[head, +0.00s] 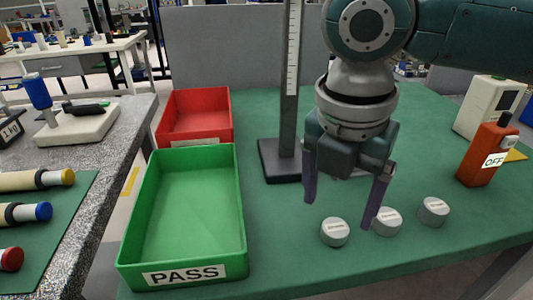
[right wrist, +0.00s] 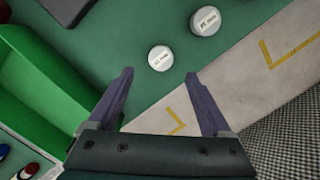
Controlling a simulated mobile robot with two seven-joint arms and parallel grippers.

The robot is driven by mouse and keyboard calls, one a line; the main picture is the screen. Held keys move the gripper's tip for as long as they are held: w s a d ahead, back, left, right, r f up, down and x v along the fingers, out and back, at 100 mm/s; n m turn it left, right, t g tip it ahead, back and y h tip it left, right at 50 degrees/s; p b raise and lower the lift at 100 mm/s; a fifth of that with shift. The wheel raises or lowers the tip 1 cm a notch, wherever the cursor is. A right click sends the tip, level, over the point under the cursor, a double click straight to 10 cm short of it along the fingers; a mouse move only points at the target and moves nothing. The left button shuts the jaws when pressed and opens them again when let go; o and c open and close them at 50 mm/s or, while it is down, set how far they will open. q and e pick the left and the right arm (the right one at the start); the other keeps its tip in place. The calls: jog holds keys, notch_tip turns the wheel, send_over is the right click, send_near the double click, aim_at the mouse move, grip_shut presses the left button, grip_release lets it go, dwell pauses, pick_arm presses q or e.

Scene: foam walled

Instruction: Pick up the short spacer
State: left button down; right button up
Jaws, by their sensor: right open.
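Three pale grey round spacers stand on the green mat in the head view: a left one (head: 335,232), a middle one (head: 388,222) and a right one (head: 433,211). Their labels are too small to read, and I cannot tell surely which is the short one. Two spacers show in the right wrist view, a smaller-looking one (right wrist: 160,58) just beyond the fingertips and a larger-looking one (right wrist: 205,21) farther up. My right gripper (head: 339,214) is open and empty, pointing down above the left and middle spacers. Its right finger partly covers the middle spacer. My left gripper is out of view.
A green PASS tray (head: 241,224) stands left of the spacers, with a red tray (head: 194,102) behind it. A height gauge (head: 289,90) with a dark base stands behind my gripper. An orange device (head: 482,158) marked OFF stands at the right.

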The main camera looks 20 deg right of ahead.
aim_at(336, 227)
jog(key=f, duration=0.3)
jog(key=d+f+b, duration=0.1)
jog(key=f, duration=0.1)
jog(key=shift+w+d+f, duration=0.1)
jog(key=shift+w+f, duration=0.15)
jog(key=shift+w, duration=0.05)
grip_shut()
dwell(0.4)
